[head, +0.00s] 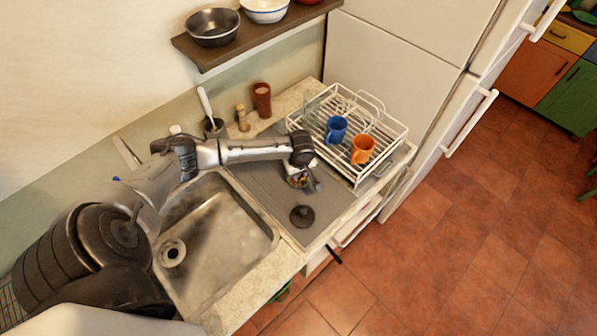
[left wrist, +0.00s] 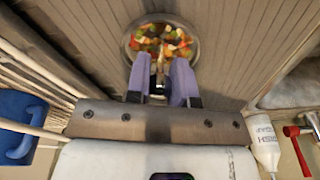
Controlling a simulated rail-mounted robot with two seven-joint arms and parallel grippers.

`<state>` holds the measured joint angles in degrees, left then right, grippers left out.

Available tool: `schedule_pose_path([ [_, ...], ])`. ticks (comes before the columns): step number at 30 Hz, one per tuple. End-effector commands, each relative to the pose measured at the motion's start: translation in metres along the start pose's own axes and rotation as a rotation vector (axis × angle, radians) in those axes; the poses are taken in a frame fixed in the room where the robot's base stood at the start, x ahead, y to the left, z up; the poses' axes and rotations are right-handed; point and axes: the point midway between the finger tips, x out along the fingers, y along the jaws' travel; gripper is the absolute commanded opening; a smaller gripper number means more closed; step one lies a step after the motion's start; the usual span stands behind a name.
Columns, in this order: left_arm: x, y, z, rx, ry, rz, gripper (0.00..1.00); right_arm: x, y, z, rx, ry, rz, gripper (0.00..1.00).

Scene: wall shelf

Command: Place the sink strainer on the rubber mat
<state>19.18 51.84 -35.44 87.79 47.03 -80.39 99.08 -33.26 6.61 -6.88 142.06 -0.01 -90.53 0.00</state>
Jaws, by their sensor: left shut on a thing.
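The sink strainer (left wrist: 162,43) is a round metal basket full of colourful food scraps. My left gripper (left wrist: 160,78) is shut on its upright middle part, with one purple finger on each side. In the head view the strainer (head: 297,181) shows partly under my left gripper (head: 304,180), over the grey ribbed rubber mat (head: 262,190). The mat (left wrist: 90,40) also fills the background of the left wrist view. I cannot tell whether the strainer touches it. My right gripper is in neither view.
A dark round stopper (head: 302,216) lies on the mat's near part. A white dish rack (head: 352,178) with a blue mug (head: 336,130) and an orange mug (head: 362,149) stands to the right. The steel sink (head: 225,235) is left.

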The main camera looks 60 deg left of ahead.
Motion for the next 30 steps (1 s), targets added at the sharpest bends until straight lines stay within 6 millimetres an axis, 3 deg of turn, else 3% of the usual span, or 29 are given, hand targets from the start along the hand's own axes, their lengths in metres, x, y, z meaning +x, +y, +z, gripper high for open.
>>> schedule_pose_path([
  [10,0.002,0.000,0.000,-0.001,-0.001,0.000,0.00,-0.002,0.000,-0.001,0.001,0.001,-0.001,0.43],
  [11,0.002,0.000,0.000,-0.001,0.000,0.001,0.24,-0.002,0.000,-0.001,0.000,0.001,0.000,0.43],
  [18,0.002,0.000,0.000,-0.001,0.000,0.000,0.47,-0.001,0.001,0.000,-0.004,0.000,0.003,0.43],
  [26,0.001,0.000,0.000,-0.001,0.000,0.001,0.48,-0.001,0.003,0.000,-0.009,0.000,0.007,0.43],
  [30,-0.010,0.000,-0.001,-0.001,0.001,0.001,0.48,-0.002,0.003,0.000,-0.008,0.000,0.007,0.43],
])
